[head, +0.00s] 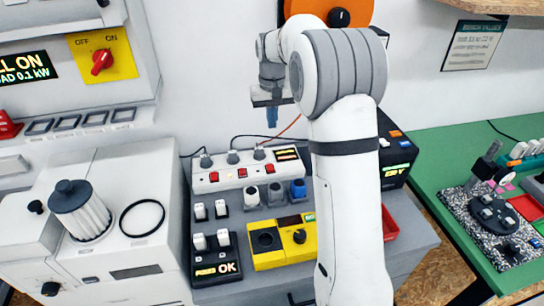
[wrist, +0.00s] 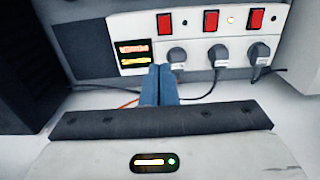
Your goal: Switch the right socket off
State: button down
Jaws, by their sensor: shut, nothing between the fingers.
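The white power strip (head: 250,185) holds three grey plugs and three red rocker switches. The right socket is beside the small lit display; its grey plug (head: 259,153) sits in it and its red switch (head: 268,167) lies in front. The wrist view looks from the opposite side, so there the right socket's plug (wrist: 177,56) and red switch (wrist: 164,23) are leftmost, by the display (wrist: 133,53). I cannot tell the rocker's tilt. My gripper (head: 272,122) is shut and empty, above and behind the strip's right end. Its blue fingertips (wrist: 165,70) appear just short of that plug.
Cables run behind the strip. A black box with a lit display (head: 397,170) stands at right, partly behind my arm.

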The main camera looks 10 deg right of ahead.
aim_at(272, 163)
notch_tip(272, 163, down, 14)
jog(key=shift+r+p, duration=0.1)
jog(key=shift+p, duration=1.1)
jog(key=shift+f, duration=0.2)
jog(key=shift+f+b, duration=0.25)
jog(key=shift+b, duration=0.2)
jog(key=shift+r, duration=0.2)
jog(key=shift+s, duration=0.1)
